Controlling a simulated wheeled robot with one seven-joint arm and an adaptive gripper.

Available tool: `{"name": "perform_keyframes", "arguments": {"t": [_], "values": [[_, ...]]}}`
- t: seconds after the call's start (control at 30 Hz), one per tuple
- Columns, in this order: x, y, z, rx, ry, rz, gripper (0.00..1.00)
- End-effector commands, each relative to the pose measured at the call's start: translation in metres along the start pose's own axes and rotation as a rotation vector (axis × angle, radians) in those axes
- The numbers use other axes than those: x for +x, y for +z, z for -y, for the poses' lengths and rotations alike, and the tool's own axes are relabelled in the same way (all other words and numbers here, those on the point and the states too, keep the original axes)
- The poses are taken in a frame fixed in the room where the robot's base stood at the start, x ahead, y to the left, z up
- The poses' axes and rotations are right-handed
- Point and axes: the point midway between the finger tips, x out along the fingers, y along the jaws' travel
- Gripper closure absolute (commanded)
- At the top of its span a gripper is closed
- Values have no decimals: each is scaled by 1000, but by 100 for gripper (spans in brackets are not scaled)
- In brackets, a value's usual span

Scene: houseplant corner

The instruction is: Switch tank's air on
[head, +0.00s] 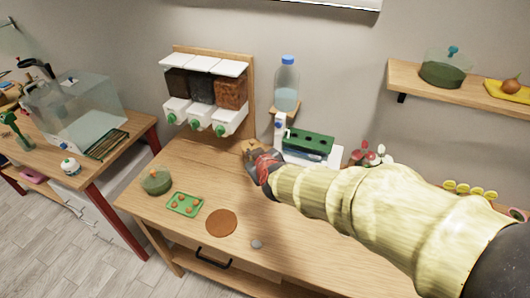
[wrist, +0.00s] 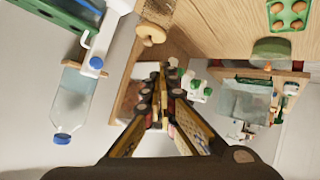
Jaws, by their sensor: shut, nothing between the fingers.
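The glass tank (head: 85,105) stands on the left-hand table in the head view. It also shows tilted in the wrist view (wrist: 243,103), to the right of the fingers. A small white item with a green-blue top (head: 70,166) sits in front of the tank. I cannot tell which part is the air switch. My gripper (head: 260,172) is over the wooden worktop, well to the right of the tank and apart from it. In the wrist view its fingers (wrist: 163,88) come together with nothing between them.
Three hopper dispensers (head: 205,92) stand at the back of the worktop. A water bottle (head: 286,84) and a green rack (head: 309,143) are near my arm. A green jar (head: 156,181), seedling tray (head: 185,204) and brown disc (head: 221,222) lie in front. A gap separates the tables.

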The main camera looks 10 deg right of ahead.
Motion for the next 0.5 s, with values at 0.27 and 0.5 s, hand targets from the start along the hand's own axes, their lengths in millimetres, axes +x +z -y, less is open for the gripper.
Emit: {"name": "perform_keyframes", "arguments": {"t": [0.27,0.5], "values": [[-39,-5,-6,72,-71,30,100],[-50,-4,-6,92,-90,45,100]]}}
